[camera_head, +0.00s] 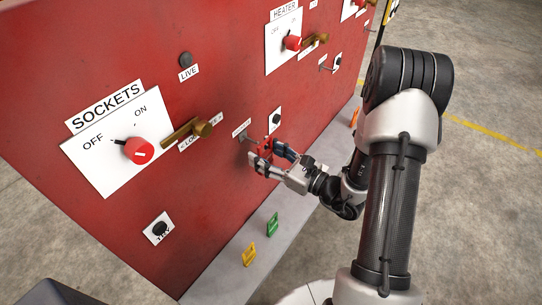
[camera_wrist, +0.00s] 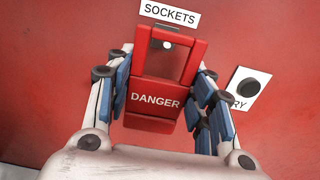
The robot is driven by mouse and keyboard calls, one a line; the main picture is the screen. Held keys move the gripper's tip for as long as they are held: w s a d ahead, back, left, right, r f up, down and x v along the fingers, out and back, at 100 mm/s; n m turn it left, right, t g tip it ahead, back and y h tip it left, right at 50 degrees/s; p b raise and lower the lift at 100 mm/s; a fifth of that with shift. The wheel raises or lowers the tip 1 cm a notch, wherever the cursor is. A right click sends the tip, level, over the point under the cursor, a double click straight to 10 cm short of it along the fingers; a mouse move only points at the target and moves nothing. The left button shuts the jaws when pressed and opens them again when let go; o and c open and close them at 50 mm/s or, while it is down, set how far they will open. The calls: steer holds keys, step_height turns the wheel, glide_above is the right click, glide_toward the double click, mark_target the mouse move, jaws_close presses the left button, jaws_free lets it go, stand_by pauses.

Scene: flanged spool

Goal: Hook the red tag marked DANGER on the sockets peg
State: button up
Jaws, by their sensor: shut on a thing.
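The red tag marked DANGER (camera_wrist: 156,102) is upright between the blue finger pads of my gripper (camera_wrist: 165,100), which is shut on its sides. Its open window faces the red panel. The sockets peg (camera_wrist: 166,44) shows as a small bright end inside the top of that window, under the SOCKETS label (camera_wrist: 170,14). I cannot tell whether the peg passes through the window or stands just behind it. In the head view the tag (camera_head: 265,148) is close to the panel at the peg (camera_head: 243,137), mostly covered by my gripper (camera_head: 268,160).
A yellow tag (camera_head: 249,254) and a green tag (camera_head: 272,224) are on the grey ledge (camera_head: 215,268) below. The sockets switch (camera_head: 138,151) and a brass handle (camera_head: 190,138) stick out to the left. A black button (camera_wrist: 248,88) is right of the tag.

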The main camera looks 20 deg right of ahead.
mark_target(243, 144)
steer(key=shift+f+b+x, duration=0.2)
steer(key=shift+x, duration=0.95)
steer(key=shift+f+b+x, duration=0.15)
steer(key=shift+f+x, duration=0.05)
steer(key=shift+x, duration=0.95)
steer(key=o, duration=1)
steer(key=shift+o, duration=0.2)
